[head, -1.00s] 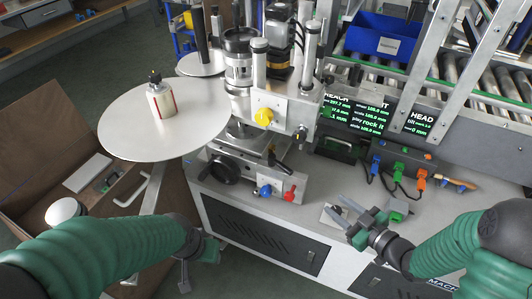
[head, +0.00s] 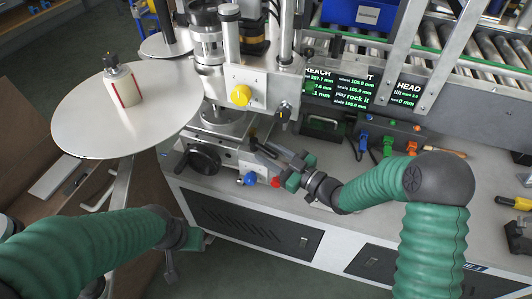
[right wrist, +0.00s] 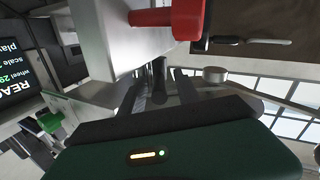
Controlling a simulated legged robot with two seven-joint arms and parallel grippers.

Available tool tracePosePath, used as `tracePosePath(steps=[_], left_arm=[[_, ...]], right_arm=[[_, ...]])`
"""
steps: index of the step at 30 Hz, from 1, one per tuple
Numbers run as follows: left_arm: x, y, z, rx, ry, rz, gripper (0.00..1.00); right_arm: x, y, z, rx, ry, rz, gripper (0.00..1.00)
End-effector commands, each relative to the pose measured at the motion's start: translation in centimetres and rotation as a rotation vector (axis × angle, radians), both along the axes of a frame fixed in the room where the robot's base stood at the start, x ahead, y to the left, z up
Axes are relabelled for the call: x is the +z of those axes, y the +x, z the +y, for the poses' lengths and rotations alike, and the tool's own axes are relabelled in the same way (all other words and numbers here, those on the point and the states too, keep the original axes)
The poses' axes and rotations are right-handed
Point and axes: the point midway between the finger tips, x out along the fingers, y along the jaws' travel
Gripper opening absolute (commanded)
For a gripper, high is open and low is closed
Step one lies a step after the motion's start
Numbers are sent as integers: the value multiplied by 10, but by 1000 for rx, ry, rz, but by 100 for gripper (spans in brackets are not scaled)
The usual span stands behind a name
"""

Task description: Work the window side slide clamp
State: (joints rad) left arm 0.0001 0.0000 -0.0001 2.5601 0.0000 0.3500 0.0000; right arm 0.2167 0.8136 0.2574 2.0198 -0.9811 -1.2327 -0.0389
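A red clamp handle (head: 276,182) and a blue clamp knob (head: 250,179) sit side by side on the front of the metal slide block (head: 262,165) under the labelling head. I cannot tell which is on the window side. My right gripper (head: 264,150) is just above and behind the red handle, fingers pointing left over the block. The fingers look apart, with nothing clearly held. In the right wrist view the red handle (right wrist: 180,18) sticks out from the pale block, beyond my gripper's dark fingers. My left gripper (head: 171,264) hangs low, its fingers barely readable.
A round white plate (head: 85,115) with a white bottle (head: 122,87) stands at left. A yellow knob (head: 241,95) and a black handwheel (head: 204,160) are close to the slide. Screens (head: 353,90) and coloured plugs (head: 388,142) stand behind my right arm.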

Motion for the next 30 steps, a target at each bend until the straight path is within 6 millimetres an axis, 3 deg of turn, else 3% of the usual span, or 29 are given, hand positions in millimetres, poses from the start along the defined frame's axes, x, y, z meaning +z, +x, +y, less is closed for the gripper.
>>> tracePosePath(steps=[11,20,30], left_arm=[[-2,0,0,0,0,0,43],[-2,0,0,0,0,0,43],[-2,0,0,0,0,0,43]], right_arm=[[1,8,10,0,1,1,39],[0,8,10,0,1,1,1],[0,8,10,0,0,0,0]])
